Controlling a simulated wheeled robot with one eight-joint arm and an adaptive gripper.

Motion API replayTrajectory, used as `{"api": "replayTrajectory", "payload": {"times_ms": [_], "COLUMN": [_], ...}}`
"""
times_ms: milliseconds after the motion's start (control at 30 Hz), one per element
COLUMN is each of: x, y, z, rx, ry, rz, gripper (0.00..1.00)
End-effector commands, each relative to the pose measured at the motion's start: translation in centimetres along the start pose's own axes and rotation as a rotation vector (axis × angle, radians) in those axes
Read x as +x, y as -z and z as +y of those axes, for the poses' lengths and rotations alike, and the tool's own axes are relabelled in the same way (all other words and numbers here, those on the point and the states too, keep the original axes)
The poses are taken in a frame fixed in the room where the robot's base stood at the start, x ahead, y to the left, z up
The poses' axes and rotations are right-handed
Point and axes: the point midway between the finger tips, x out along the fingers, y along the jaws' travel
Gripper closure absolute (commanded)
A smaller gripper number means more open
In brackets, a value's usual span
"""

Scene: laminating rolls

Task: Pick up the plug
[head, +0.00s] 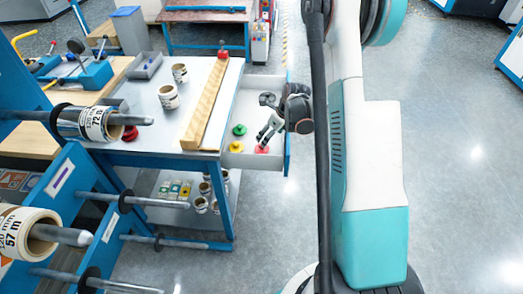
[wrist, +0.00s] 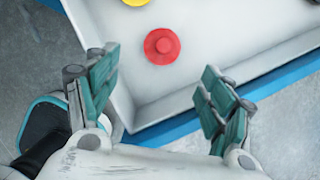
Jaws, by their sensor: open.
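A round red plug (wrist: 162,46) with a raised centre lies on the white floor of an open drawer (wrist: 205,30). In the head view the red plug (head: 262,149) is near the drawer's front end, with a yellow plug (head: 238,142) and a green plug (head: 239,130) close by. The yellow plug (wrist: 136,2) is cut off at the top of the wrist view. My gripper (head: 267,133) is over the drawer, close to the red plug. In the wrist view my gripper (wrist: 159,63) is open and empty, and the red plug shows between and beyond its fingers.
The drawer's walls and blue front edge (wrist: 180,127) lie close around my fingers. The worktable (head: 150,128) at left holds a long wooden block (head: 211,105), paper rolls (head: 168,96) and another red piece (head: 130,133). Open floor (head: 280,230) lies in front of the drawer.

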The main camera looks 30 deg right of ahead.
Motion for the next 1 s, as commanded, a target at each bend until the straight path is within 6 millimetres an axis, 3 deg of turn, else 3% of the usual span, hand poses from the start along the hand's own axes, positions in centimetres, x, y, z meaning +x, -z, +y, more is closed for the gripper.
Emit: {"api": "replayTrajectory", "payload": {"times_ms": [33,233,567,833,1000], "x": [1.5,4.8,6.8,10.5,11.3], "y": [0.1,0.0,-0.1,-0.4,-0.5], "z": [0.0,-0.1,-0.1,-0.5,-0.5], "rx": [-0.002,-0.002,-0.003,-0.003,-0.002], "ry": [0.000,0.001,0.001,0.001,0.001], "rz": [0.000,-0.001,-0.001,-0.001,-0.001], "gripper": [0.26,0.26,0.26,0.26,0.26]}}
